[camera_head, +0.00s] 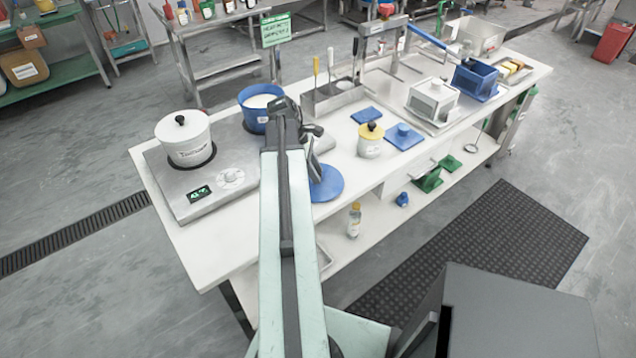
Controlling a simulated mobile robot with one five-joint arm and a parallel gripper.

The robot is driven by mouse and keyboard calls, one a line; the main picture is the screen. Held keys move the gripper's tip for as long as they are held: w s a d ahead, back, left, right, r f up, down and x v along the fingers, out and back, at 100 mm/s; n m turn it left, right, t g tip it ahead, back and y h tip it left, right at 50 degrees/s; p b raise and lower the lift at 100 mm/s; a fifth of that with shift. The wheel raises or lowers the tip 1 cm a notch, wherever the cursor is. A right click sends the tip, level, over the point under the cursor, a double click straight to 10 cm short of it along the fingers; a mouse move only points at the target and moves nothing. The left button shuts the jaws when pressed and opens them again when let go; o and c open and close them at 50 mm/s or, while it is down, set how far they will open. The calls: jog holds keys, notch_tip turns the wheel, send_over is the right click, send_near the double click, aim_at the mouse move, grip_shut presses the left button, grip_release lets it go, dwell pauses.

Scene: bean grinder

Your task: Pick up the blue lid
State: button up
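A round, flat blue lid (328,184) lies at the front edge of the white table, just right of my arm. Its left part is hidden behind my arm. A blue pot (252,118) with pale contents stands uncovered on the hotplate, left of my arm's end. My gripper (311,135) is at the far end of my arm, behind the lid in the picture and right of the blue pot. Its dark parts overlap one another, so I cannot tell if the fingers are open or whether they touch the lid.
A white lidded pot (184,138) stands on the left of the hotplate (211,190). A metal utensil holder (331,97) stands behind my gripper.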

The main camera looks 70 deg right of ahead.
grip_shut()
jog(key=shift+r, duration=0.1)
